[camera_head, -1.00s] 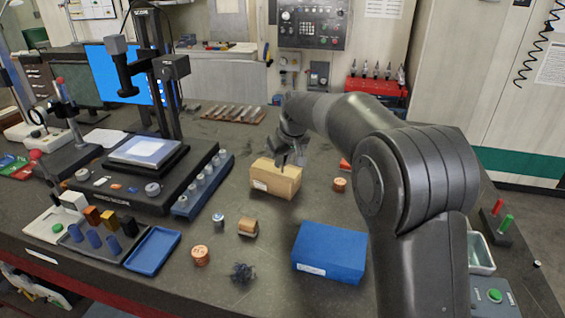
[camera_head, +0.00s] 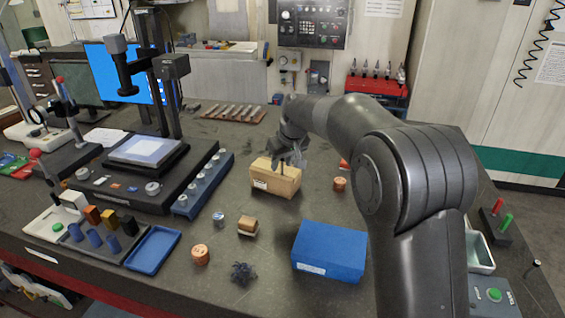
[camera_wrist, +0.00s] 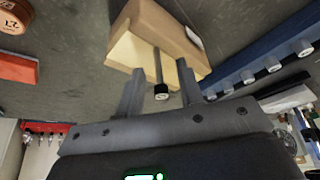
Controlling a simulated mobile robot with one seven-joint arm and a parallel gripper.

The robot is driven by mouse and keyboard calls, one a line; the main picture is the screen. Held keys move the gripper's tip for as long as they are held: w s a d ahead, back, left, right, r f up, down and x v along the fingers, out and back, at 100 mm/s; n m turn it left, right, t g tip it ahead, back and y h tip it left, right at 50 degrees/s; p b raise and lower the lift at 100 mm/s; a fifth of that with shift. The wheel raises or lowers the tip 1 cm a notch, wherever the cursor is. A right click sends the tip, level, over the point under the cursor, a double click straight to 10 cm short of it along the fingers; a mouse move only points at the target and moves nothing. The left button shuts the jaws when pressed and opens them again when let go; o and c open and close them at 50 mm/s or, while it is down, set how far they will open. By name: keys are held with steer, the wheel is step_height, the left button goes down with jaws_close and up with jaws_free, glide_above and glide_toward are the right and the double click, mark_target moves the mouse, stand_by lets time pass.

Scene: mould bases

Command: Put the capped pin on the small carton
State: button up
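The small carton (camera_head: 286,184) is a tan box with a white label, in the middle of the bench; it also fills the upper middle of the wrist view (camera_wrist: 172,28). The capped pin (camera_head: 281,167) is thin and dark and stands on the carton's top. In the wrist view the capped pin (camera_wrist: 158,68) points its black, pale-ended cap towards the camera. My gripper (camera_wrist: 160,84) is open, with one finger either side of the pin and a visible gap to each. In the head view my gripper (camera_head: 292,157) is just above the carton, partly covering it.
A blue box (camera_head: 330,252) lies in front of the carton. A copper-coloured roll (camera_head: 340,184) stands right of it. A blue rack of vials (camera_head: 203,186) is on the left. Small parts, including a brown block (camera_head: 248,224) and another copper roll (camera_head: 201,254), lie in front.

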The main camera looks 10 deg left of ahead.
steer(key=v, duration=1.2)
steer(key=s+d+r+m+t+h, duration=0.1)
steer(key=s+d+r+m, duration=0.1)
steer(key=s+d, duration=0.6)
steer(key=s+d+r+m, duration=0.1)
steer(key=s+d+m, duration=0.1)
steer(key=s+d, duration=0.65)
steer(key=s+d+f+m+h, duration=0.1)
steer(key=s+d+f+m, duration=0.1)
steer(key=s+d+f, duration=0.2)
steer(key=s+d+f+m+t+h, duration=0.1)
steer(key=s+d+f+m, duration=0.2)
steer(key=s+d, duration=0.7)
steer(key=s+f, duration=0.2)
steer(key=s, duration=0.1)
steer(key=shift+f, duration=0.2)
steer(key=shift+o, duration=0.4)
steer(key=shift+s+d, duration=0.1)
